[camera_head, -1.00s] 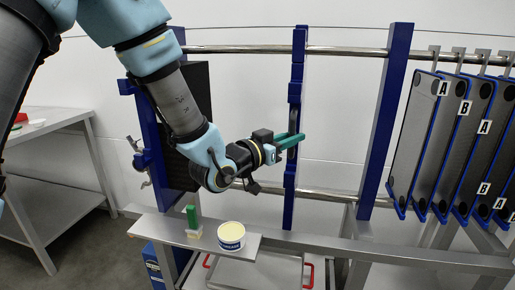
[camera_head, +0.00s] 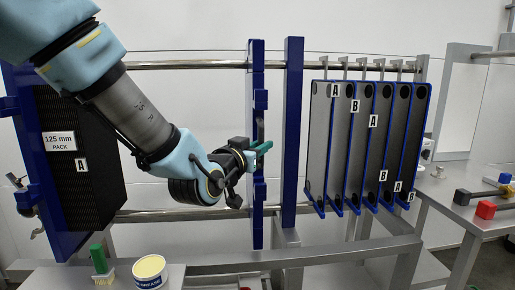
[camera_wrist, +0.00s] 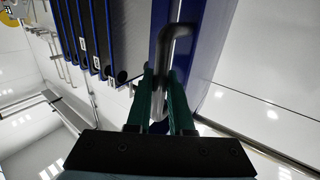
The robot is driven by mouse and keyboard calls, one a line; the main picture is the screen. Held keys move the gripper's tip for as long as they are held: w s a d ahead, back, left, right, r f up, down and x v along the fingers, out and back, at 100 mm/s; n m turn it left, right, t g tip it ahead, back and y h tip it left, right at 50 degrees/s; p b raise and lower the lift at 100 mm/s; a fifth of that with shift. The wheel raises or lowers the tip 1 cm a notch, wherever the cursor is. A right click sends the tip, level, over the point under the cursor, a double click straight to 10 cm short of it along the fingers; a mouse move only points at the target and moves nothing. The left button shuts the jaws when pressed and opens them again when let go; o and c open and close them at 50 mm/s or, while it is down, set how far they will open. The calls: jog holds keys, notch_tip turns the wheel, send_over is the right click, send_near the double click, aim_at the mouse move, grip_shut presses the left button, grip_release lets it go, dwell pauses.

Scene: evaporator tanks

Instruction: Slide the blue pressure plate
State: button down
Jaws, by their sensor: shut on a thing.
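The blue pressure plate (camera_head: 258,205) stands upright and edge-on across the steel rails in the head view. In the wrist view its blue face (camera_wrist: 205,60) fills the middle right. A grey bent handle (camera_wrist: 178,32) projects from it. My gripper (camera_head: 262,148) reaches the plate from the left, with green fingers. In the wrist view the gripper (camera_wrist: 160,85) is shut on the handle, one finger on each side. The handle's lower end is partly hidden between the fingers.
A blue upright post (camera_head: 292,130) stands close right of the plate. Several hanging plates (camera_head: 345,150) marked A and B are beyond it. A black plate pack (camera_head: 75,190) is at left, with a clear gap before the pressure plate. A grease tub (camera_head: 149,272) and brush (camera_head: 100,262) stand in front.

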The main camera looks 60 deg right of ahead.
jog(key=shift+s, duration=0.4)
jog(key=c, duration=1.1)
grip_release()
jog(key=shift+d, duration=0.1)
jog(key=shift+c, duration=0.2)
jog(key=o, duration=0.3)
jog(key=shift+w, duration=0.15)
jog(key=shift+o, duration=0.2)
jog(key=a+b, duration=0.3)
jog(key=a, duration=0.7)
jog(key=shift+a, duration=0.4)
jog(key=shift+w, duration=0.1)
